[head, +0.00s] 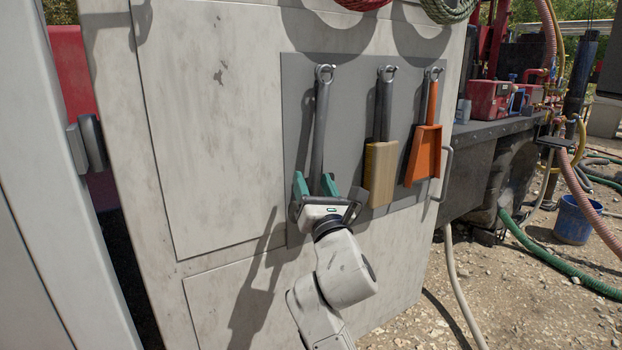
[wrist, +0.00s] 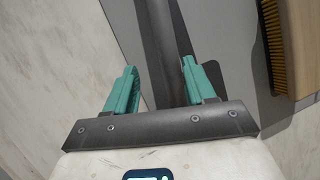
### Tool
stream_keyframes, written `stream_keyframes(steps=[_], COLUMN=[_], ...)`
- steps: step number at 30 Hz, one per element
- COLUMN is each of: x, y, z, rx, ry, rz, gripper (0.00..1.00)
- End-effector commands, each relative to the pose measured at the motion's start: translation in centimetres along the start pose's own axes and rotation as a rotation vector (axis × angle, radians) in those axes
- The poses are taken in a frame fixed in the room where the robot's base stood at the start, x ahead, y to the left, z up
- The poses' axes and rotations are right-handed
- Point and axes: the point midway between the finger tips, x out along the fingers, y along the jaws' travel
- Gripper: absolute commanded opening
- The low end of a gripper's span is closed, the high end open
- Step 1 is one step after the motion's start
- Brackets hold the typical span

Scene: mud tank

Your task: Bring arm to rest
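My gripper (head: 316,184) is in front of the tool board, at the lower end of the leftmost hanging tool. Its two teal fingers are spread apart, with a gap between them in the wrist view (wrist: 155,85). The long dark grey handle (head: 321,120) of that tool hangs from a hook. The handle (wrist: 160,40) shows between and beyond the fingers in the wrist view, and neither finger is seen closed on it. The tool's lower end is hidden by my gripper. My arm reaches up from the bottom of the head view, bent at the wrist.
A brush (head: 381,165) and an orange dustpan (head: 424,150) hang to the right on the grey board (head: 296,80). The pale panel (head: 210,130) stands close behind my arm. Hoses, a blue bucket (head: 577,218) and gravel lie at right.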

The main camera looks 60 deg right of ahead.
Motion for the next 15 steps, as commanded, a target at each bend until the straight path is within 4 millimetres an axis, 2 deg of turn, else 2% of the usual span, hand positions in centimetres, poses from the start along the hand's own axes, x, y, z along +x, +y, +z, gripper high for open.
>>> stream_keyframes(steps=[1, 6, 12, 15], x=[-1.1, -4.3, -7.1, -7.8], y=[0.0, 0.0, 0.0, 0.0], z=[-0.2, -0.2, -0.2, -0.1], rx=[0.002, 0.001, 0.001, 0.000], ry=[0.003, 0.002, 0.001, 0.000], rz=[0.001, 0.001, 0.001, 0.000], gripper=[0.54, 0.54, 0.54, 0.54])
